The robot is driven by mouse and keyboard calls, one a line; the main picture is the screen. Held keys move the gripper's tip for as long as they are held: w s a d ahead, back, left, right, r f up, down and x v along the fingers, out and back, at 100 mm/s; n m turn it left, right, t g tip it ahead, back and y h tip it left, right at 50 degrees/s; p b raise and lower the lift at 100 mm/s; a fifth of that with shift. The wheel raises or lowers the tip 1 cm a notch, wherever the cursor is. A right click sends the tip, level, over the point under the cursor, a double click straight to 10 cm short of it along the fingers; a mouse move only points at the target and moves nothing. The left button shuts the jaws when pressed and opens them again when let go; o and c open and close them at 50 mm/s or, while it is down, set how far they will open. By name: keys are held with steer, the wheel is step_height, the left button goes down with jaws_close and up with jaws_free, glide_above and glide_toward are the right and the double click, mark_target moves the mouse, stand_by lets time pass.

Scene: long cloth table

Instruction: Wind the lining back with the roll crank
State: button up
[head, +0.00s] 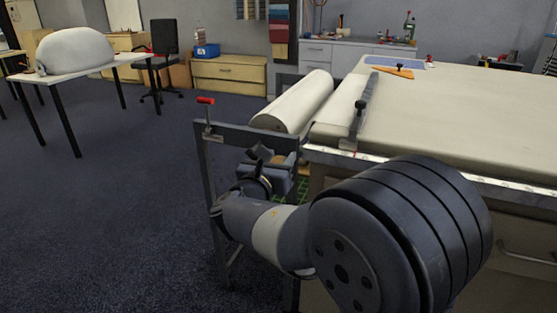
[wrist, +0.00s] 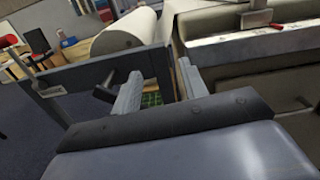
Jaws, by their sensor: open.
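The white lining roll (head: 292,103) lies at the left end of the table, and its round end shows in the wrist view (wrist: 125,34). The roll crank (head: 207,118) has a red grip and a grey arm standing up at the outer corner of the grey roll frame (head: 245,132). My gripper (head: 270,160) is open and empty, low beside the frame, to the right of the crank and apart from it. In the wrist view, its two fingers (wrist: 160,72) stand spread against the frame. A dark peg (wrist: 106,90) shows left of the fingers; I cannot tell what it belongs to.
The cloth table (head: 460,115) fills the right side. An orange tool (head: 393,71) lies farther back. Open floor (head: 110,210) stretches left of the frame, towards a white side table (head: 85,72).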

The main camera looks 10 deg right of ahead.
jaws_close()
stand_by(1.1)
steer(key=c, duration=0.8)
jaws_free()
steer(key=shift+c, duration=0.2)
steer(key=o, duration=0.8)
steer(key=shift+o, duration=0.2)
steer(key=shift+s+a, duration=0.1)
steer(key=p+v, duration=0.2)
steer(key=v, duration=0.8)
steer(key=shift+s+a, duration=0.15)
steer(key=shift+s, duration=0.1)
